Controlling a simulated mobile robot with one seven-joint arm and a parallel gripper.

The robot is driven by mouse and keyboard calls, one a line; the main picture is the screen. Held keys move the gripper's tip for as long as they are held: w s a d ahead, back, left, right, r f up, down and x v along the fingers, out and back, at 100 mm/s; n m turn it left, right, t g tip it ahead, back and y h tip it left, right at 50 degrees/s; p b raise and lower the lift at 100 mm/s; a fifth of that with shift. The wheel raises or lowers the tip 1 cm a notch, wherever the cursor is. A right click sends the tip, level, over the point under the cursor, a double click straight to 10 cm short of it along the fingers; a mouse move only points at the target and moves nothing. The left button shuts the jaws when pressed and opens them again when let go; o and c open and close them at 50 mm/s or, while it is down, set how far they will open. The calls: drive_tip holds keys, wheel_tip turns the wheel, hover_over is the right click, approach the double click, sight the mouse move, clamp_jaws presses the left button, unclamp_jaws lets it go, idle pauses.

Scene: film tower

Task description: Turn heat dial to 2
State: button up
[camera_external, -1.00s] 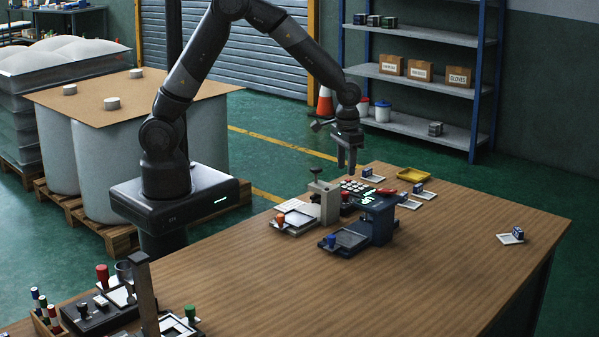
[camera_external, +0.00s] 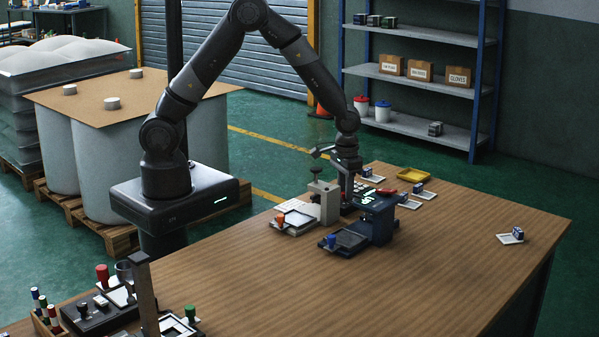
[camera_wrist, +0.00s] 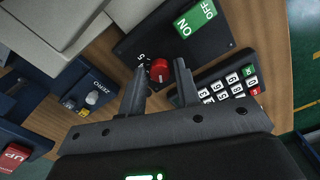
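The heat dial (camera_wrist: 160,70) is a small round red knob on a dark panel (camera_wrist: 150,42) in the wrist view. Small white markings are printed beside it, too small to read surely. My gripper (camera_wrist: 161,70) is open, one finger on each side of the dial, with a gap visible between the fingers and the knob. I cannot tell how deep the fingertips reach. In the external view my gripper (camera_external: 347,190) is low over the devices at the table's far side. The dial is hidden there.
A green ON/OFF switch (camera_wrist: 195,25) shares the dial's panel. A keypad (camera_wrist: 225,88) lies close to the right finger. A blue device (camera_external: 378,222) and a beige device (camera_external: 325,203) stand close by. The table's (camera_external: 440,260) front right is largely clear.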

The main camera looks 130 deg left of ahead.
clamp_jaws()
drive_tip(key=shift+m, duration=2.9)
drive_tip(key=shift+o, duration=1.6)
unclamp_jaws()
wheel_tip(320, 180, up, 11)
